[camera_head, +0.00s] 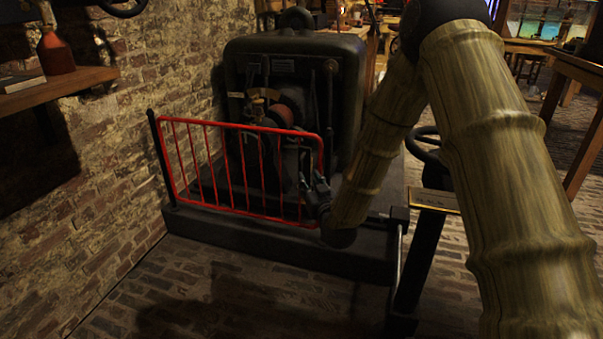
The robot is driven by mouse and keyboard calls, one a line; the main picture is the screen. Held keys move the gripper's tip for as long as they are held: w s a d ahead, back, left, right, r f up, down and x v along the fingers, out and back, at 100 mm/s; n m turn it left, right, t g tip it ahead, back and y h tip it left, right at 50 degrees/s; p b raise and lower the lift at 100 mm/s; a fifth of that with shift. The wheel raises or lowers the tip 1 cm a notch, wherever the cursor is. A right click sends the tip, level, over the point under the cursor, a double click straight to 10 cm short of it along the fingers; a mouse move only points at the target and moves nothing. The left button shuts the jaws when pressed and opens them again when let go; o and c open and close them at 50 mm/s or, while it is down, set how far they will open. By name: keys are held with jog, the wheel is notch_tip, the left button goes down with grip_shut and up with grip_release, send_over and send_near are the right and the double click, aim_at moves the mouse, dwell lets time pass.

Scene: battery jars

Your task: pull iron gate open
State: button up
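The iron gate (232,170) is a red frame with thin upright red bars. It stands upright in front of a dark machine, with its left end at a black post (160,157) by the brick wall. My gripper (308,178) is at the right end of the gate, over or touching its right upright. The gripper is dark against the dark machine, so its fingers are hard to make out, and I cannot tell whether they are closed on the bar. My gripper hides part of the gate's lower right corner.
The dark machine (340,75) stands behind the gate on a low black plinth (280,255). A black pedestal with a handwheel and small plaque (435,200) stands to the right. A wooden shelf (60,88) juts from the left wall. The brick floor in front is clear.

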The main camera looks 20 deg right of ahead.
aim_at(301, 167)
jog(key=shift+w+b, duration=2.05)
jog(key=shift+w, duration=2.75)
jog(key=shift+c, duration=0.5)
grip_shut()
